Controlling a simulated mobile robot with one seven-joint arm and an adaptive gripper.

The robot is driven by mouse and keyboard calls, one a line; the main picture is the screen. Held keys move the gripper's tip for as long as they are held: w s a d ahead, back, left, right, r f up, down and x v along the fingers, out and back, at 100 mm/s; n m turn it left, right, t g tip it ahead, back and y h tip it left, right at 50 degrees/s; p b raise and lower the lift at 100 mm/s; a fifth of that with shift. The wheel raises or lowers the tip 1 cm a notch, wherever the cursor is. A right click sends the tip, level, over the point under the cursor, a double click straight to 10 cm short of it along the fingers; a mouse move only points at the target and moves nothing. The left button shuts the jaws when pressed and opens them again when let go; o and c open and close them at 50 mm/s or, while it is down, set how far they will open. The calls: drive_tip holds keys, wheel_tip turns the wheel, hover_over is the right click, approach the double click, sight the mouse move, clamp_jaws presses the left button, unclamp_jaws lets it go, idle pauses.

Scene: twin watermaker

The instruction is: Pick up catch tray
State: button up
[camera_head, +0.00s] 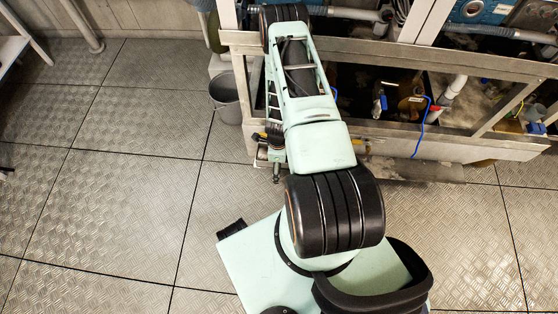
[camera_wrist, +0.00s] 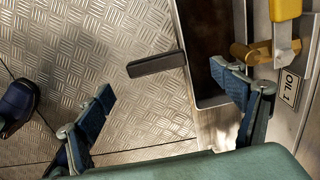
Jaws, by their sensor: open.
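What looks like the catch tray (camera_wrist: 207,72) is in the wrist view, a long dark-bottomed tray with a pale rim, running up beyond the top edge. A dark bar-like handle (camera_wrist: 156,63) sticks out from its left side. My gripper (camera_wrist: 166,98) is open and empty, its two blue-padded fingers wide apart. The handle lies between the fingers in the picture, a little above the line of their tips. The right finger covers part of the tray's right side. I cannot tell the tray or my gripper clearly in the head view, where my arm covers that area.
A brass valve (camera_wrist: 250,53) with a yellow handle (camera_wrist: 285,9) and an "OIL 2" label (camera_wrist: 289,88) sits right of the tray. A metal frame (camera_head: 400,62) holds pipes and hoses. A grey bucket (camera_head: 226,98) stands left of it. The plated floor (camera_head: 110,150) at left is clear.

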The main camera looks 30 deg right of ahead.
drive_tip(key=f, duration=0.1)
drive_tip(key=f+b, duration=0.1)
drive_tip(key=f, duration=0.1)
drive_tip(key=f+b, duration=0.1)
drive_tip(key=f, duration=0.1)
drive_tip(key=shift+s+a+f, duration=0.1)
drive_tip(key=shift+a+f, duration=0.1)
drive_tip(key=shift+a, duration=0.05)
drive_tip(key=shift+r, duration=0.1)
drive_tip(key=c, duration=2)
drive_tip(key=shift+c, duration=0.2)
drive_tip(key=shift+r, duration=0.1)
